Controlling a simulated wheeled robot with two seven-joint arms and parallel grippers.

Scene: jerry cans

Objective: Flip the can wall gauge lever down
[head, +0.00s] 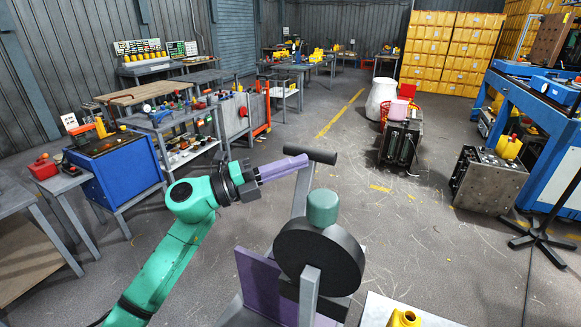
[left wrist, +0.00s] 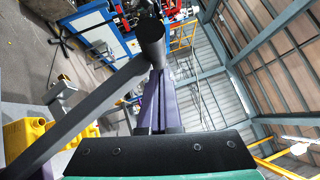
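The can wall gauge has a dark round disc (head: 320,260) with a grey-green knob (head: 322,207) on top, beside a purple panel (head: 258,283). Its lever is a grey bar (head: 301,190) standing up, with a black cylindrical handle (head: 322,156) across its top. The handle also shows in the left wrist view (left wrist: 151,42). My left gripper (head: 303,161) has purple fingers, which look shut together and empty. Their tips are at the handle's left end; I cannot tell whether they touch it. The fingers show in the left wrist view (left wrist: 158,88). My right gripper is not in view.
A yellow can (head: 404,319) stands on a pale surface (head: 375,309) at the bottom right. A blue cabinet (head: 115,172) and workbenches line the left. Metal machine blocks (head: 488,181) stand at the right. The floor behind the lever is open.

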